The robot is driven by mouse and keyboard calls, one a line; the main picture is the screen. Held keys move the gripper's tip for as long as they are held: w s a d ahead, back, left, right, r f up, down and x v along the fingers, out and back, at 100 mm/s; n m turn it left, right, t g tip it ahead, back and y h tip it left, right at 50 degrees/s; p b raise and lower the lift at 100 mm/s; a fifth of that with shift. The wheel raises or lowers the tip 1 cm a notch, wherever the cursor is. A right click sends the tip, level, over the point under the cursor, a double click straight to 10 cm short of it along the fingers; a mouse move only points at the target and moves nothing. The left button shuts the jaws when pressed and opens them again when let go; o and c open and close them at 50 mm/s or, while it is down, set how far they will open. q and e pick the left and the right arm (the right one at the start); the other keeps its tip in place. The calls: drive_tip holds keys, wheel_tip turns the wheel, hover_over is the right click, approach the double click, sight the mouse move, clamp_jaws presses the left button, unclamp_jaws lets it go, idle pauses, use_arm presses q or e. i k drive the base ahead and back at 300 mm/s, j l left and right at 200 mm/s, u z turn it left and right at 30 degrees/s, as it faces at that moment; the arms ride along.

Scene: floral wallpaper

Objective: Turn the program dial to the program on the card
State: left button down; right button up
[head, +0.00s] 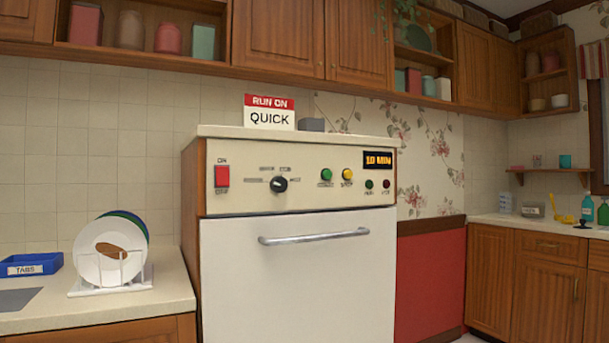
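The card (269,112) stands on top of the dishwasher and reads "RUN ON QUICK". The program dial (279,184) is a black round knob on the cream control panel (245,205), with small printed labels around it that are too small to read. A light mark shows on the knob, but I cannot tell which label it points to. The dishwasher door (300,285) below is white with a metal handle (313,237) and looks shut. Neither of my grippers is in the head view.
The panel also has a red switch (222,176), a green button (326,174), a yellow button (347,174), two dark lamps and a display (379,160) reading "10 MIN". A plate rack (140,282) and a blue "TABS" box (30,265) stand on the left counter. Space before the panel looks clear.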

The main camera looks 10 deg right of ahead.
sight(279, 184)
drive_tip(key=i+l+u, duration=0.1)
drive_tip(key=l, duration=0.35)
drive_tip(key=i+l+u, duration=0.1)
drive_tip(key=l, duration=0.4)
drive_tip(key=i+l+u, duration=0.1)
drive_tip(key=l, duration=0.4)
drive_tip(key=i+l+u, duration=0.15)
drive_tip(key=l, duration=0.35)
drive_tip(key=i+l+u, duration=0.1)
drive_tip(key=l, duration=0.4)
drive_tip(key=i, duration=0.05)
